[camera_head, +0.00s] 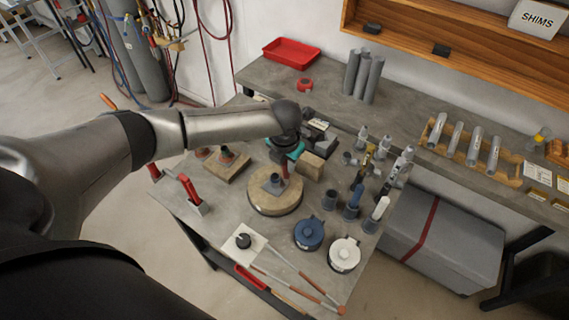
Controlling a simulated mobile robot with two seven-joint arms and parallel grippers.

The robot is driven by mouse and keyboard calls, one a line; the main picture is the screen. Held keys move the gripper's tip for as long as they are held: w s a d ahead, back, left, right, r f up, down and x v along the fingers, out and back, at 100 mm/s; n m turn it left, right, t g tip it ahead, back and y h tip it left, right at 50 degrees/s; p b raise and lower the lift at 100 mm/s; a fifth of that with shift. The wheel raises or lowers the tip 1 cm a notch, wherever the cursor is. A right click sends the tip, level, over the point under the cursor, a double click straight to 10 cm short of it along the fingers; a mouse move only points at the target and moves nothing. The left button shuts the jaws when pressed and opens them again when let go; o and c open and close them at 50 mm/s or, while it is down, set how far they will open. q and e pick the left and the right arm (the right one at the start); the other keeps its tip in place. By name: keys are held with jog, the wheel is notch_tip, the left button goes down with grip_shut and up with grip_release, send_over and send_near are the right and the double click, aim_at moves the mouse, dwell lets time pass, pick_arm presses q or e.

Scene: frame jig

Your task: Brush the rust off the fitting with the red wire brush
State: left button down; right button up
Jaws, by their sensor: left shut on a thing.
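My left arm reaches in from the left, and its gripper (288,150) is over the round wooden board (288,206). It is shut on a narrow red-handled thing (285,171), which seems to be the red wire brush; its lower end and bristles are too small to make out. A grey fitting (272,184) stands on the board just below and left of the red handle. I cannot tell whether the two touch. Rust on the fitting is not clear at this size. My right gripper is not in view.
Another red-handled tool (190,189) stands at the bench's left edge. A blue pot (309,236) and a white pot (344,256) stand in front. Several grey fittings and bottles crowd the right.

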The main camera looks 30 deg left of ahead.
pick_arm(q)
jog(key=shift+s+a+p, duration=0.2)
jog(key=shift+s+p, duration=0.5)
jog(key=shift+s, duration=0.6)
jog(key=shift+s+a+p, duration=0.15)
jog(key=shift+s+p, duration=0.55)
jog(key=shift+s, duration=0.6)
jog(key=w+v, duration=0.1)
jog(key=v, duration=0.5)
jog(key=shift+w+a+r, duration=0.2)
jog(key=shift+a+r, duration=0.05)
jog(key=shift+r, duration=0.35)
